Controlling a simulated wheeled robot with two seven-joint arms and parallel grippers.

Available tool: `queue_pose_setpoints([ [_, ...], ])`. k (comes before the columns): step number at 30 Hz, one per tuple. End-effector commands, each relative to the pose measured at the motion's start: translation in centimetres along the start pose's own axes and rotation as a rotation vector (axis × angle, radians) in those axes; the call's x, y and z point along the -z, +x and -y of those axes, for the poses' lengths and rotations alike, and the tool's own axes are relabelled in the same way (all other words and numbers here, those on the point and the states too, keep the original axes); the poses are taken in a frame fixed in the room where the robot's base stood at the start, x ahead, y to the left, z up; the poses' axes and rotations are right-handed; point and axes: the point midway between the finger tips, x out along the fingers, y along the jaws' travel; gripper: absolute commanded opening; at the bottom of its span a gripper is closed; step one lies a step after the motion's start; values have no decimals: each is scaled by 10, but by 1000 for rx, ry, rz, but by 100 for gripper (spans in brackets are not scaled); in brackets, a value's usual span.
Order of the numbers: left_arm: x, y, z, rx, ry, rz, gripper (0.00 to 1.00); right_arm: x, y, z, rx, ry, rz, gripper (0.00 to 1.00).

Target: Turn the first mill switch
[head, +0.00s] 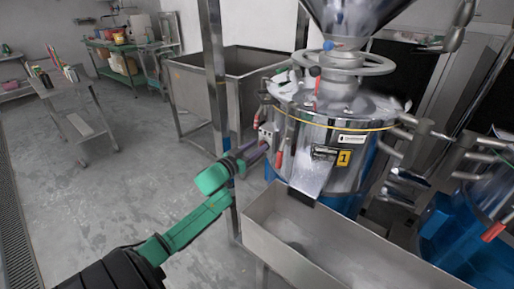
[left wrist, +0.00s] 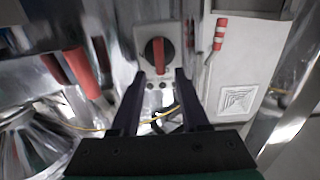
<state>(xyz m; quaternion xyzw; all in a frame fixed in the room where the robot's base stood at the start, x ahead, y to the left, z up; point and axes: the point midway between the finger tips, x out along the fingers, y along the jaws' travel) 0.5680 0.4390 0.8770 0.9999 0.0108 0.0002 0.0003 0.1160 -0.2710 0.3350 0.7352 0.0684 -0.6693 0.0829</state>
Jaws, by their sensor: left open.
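The first mill (head: 318,125) is a steel drum with a yellow "1" tag, in the middle right of the head view. Its switch box (head: 268,133) is on the drum's left side. In the left wrist view the mill switch (left wrist: 159,54) is a black round knob with a red bar standing about upright on a pale plate. My left gripper (head: 259,150) reaches to the switch box. In the left wrist view my left gripper (left wrist: 158,76) is open, its dark fingers pointing at the knob, one on each side. Whether they touch it I cannot tell. My right gripper is out of view.
A steel trough (head: 310,235) runs below the mill's outlet. A metal post (head: 214,75) stands left of the mill. A second mill with a blue base (head: 462,235) is at the right. A red handle (left wrist: 75,70) is left of the knob.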

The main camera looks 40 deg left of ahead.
Motion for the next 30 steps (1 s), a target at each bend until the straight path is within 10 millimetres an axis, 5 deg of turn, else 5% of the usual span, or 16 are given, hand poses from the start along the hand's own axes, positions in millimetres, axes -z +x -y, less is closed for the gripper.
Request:
queue_pose_setpoints([
  [9, 0, 7, 0, 0, 2, 1, 45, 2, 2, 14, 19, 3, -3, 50],
  [13, 0, 7, 0, 0, 1, 1, 0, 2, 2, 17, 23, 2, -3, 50],
  [30, -1, 6, -2, 1, 93, 3, 0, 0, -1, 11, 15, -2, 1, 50],
])
